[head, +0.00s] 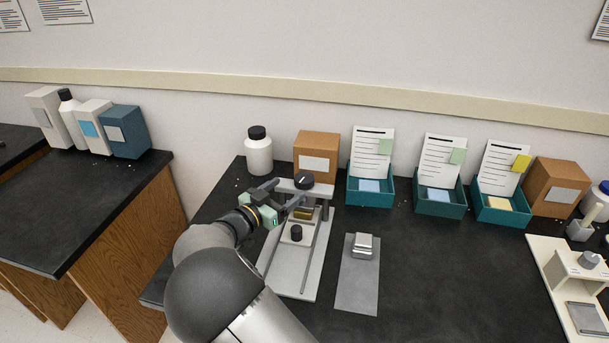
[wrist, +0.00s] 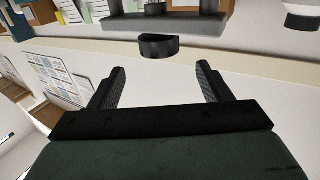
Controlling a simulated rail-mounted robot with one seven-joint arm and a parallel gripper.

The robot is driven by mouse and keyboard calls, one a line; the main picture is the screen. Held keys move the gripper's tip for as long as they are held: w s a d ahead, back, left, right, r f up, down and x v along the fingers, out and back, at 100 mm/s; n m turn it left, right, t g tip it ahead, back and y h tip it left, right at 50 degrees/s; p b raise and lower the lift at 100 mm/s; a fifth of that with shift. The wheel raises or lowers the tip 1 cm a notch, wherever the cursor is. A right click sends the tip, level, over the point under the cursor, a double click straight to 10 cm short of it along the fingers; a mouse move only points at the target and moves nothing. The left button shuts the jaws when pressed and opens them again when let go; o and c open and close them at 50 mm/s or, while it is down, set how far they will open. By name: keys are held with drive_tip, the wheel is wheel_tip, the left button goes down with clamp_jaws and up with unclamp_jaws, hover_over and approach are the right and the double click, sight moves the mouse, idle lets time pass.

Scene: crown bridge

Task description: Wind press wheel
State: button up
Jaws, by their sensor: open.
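The press (head: 289,262) stands on the dark bench, a pale base plate with two posts and a grey crossbar. Its wheel, a black round knob with a light mark (head: 304,181), sits on top of the crossbar. The wheel also shows in the wrist view (wrist: 158,46), just beyond the fingertips and between their lines. My gripper (head: 287,193) is at the left of the crossbar, pointing at the wheel. In the wrist view my gripper (wrist: 160,74) is open, with nothing between its fingers. A smaller black knob (head: 296,232) and a brass-coloured block (head: 303,213) show lower in the press.
A grey plate (head: 357,287) with a metal block (head: 362,245) lies right of the press. A white bottle (head: 258,154) and brown box (head: 317,157) stand behind. Teal trays with cards (head: 370,198) line the back. The front middle of the bench is clear.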

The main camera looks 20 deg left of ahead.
sight(297, 182)
drive_tip(key=p+x, duration=0.1)
drive_tip(key=x, duration=0.7)
drive_tip(key=shift+w, duration=0.15)
drive_tip(key=shift+c, duration=0.2)
drive_tip(key=c, duration=0.9)
